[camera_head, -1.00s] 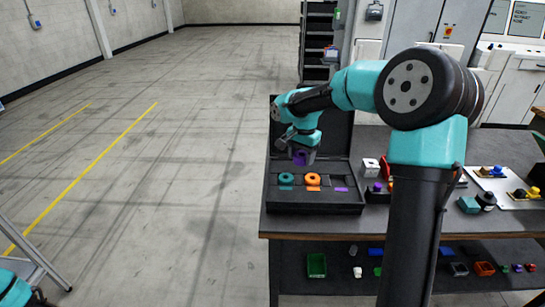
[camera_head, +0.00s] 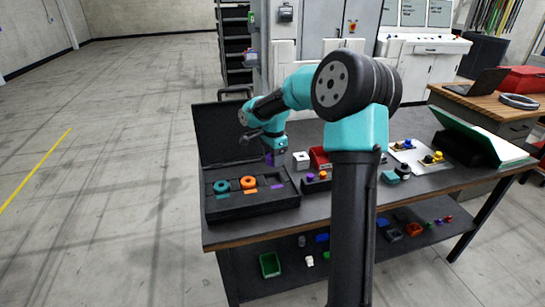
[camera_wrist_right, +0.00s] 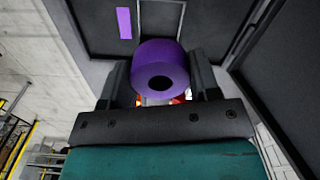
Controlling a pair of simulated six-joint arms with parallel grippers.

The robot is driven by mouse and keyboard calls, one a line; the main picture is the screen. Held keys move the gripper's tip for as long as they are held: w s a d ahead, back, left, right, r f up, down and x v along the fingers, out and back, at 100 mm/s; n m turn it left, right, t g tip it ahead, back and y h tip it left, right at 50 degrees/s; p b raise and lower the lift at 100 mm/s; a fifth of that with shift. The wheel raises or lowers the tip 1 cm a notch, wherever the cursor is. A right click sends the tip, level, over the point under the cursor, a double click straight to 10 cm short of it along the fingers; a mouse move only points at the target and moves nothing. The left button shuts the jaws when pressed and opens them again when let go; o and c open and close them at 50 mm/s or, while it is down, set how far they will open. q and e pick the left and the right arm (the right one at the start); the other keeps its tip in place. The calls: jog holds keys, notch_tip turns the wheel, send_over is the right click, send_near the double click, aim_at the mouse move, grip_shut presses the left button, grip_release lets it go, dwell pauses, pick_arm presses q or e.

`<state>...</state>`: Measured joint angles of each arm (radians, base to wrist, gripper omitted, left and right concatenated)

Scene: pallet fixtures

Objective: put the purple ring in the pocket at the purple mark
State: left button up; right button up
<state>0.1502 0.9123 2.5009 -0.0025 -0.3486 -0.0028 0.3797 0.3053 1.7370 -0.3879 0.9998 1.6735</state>
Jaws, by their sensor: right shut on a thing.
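The purple ring (camera_wrist_right: 162,62) is between the two fingers of my right gripper (camera_wrist_right: 160,78) in the wrist view. In the head view my right gripper (camera_head: 268,153) is shut on the purple ring (camera_head: 270,159), above the back right part of the open black case (camera_head: 250,207). The purple mark (camera_head: 277,187) is at the right end of the case, below the ring. It also shows in the wrist view (camera_wrist_right: 124,22), left of the ring. A dark pocket (camera_wrist_right: 161,17) is beside the mark, partly hidden by the ring. My left gripper is out of view.
A teal ring (camera_head: 221,186) and an orange ring (camera_head: 249,183) sit in the case. The raised lid (camera_head: 222,132) stands behind it. A white block (camera_head: 301,161) and a dark holder (camera_head: 316,183) with small parts are close on the right.

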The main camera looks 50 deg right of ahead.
jog(key=shift+f, duration=2.95)
jog(key=shift+f, duration=0.8)
jog(key=o, duration=1.3)
jog(key=shift+o, duration=0.2)
jog(key=shift+r, duration=4.5)
jog(key=shift+a, duration=0.1)
